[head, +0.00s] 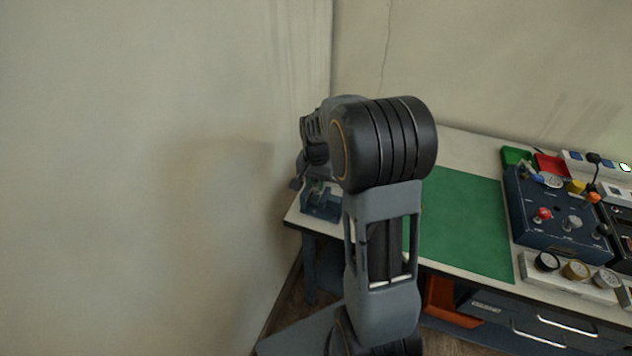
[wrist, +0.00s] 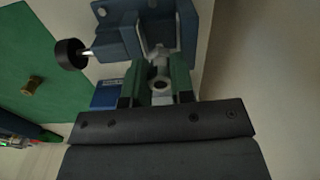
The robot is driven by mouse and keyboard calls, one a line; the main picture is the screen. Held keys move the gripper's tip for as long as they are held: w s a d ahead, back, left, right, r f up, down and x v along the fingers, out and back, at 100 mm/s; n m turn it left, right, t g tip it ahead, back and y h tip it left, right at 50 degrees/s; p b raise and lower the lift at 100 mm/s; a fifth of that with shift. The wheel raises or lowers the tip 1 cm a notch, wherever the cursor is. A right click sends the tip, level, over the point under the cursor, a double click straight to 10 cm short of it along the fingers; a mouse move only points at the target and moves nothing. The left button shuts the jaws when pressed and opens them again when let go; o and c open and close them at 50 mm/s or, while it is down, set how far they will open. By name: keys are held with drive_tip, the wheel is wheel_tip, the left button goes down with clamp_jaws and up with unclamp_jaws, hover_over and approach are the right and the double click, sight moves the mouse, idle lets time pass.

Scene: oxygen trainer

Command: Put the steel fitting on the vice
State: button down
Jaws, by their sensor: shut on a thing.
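The blue vice (wrist: 118,38) fills the top middle of the wrist view, with its black-knobbed handle pointing left. In the head view the vice (head: 318,205) stands at the table's left corner, partly behind my arm. My gripper (wrist: 161,82) is shut on the steel fitting (wrist: 160,84), a grey piece with a round hole, between its green-sided fingers. The fitting lines up with the gap between the vice jaws in the wrist view. I cannot tell whether it touches the vice. In the head view my arm hides the fitting.
A green mat (head: 465,225) covers the middle of the table. A small brass piece (wrist: 31,87) lies on it. A blue control box (head: 555,215), gauges (head: 575,270) and red and green trays (head: 551,165) stand to the right. A wall (head: 150,180) is close on the left.

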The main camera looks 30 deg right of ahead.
drive_tip(key=shift+f, duration=0.3)
drive_tip(key=shift+f+b, duration=0.6)
drive_tip(key=shift+f, duration=0.05)
drive_tip(key=c, duration=0.9)
unclamp_jaws()
wheel_tip(320, 180, up, 14)
